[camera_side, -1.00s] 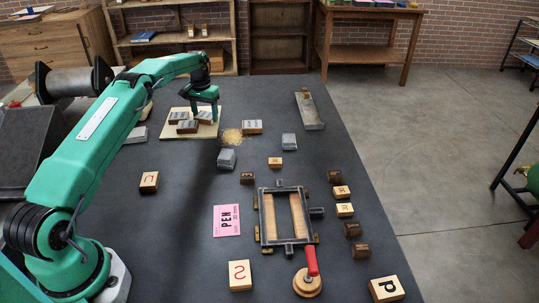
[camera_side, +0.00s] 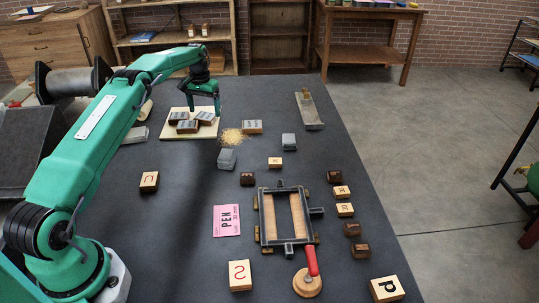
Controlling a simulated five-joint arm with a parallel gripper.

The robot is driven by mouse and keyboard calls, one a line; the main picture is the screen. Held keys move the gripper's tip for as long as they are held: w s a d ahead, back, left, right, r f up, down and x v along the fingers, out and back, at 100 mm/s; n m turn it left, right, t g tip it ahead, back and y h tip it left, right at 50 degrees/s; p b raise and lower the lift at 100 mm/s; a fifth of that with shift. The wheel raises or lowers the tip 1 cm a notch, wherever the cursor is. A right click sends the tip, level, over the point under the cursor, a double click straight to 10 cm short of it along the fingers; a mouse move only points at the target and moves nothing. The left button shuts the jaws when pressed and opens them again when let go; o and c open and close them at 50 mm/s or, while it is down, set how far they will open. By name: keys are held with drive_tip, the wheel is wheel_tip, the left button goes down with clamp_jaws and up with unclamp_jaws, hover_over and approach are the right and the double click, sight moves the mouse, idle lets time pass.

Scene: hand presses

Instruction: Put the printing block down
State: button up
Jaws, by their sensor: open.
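My gripper (camera_side: 204,109) is at the far left of the table, open, with its fingertips pointing down. It is just above a printing block (camera_side: 206,118) with a dark wooden body and a grey top. That block lies on a cream board (camera_side: 211,132). Beside it on the board are two similar blocks, one at the left (camera_side: 178,117) and one nearer the front (camera_side: 187,127). The view is too small to show whether a fingertip still touches the block.
Grey weights (camera_side: 227,160) stand nearby.

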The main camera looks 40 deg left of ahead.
sight(205, 116)
wheel_tip(205, 116, up, 10)
drive_tip(key=shift+f, duration=0.2)
idle(0.4)
idle(0.6)
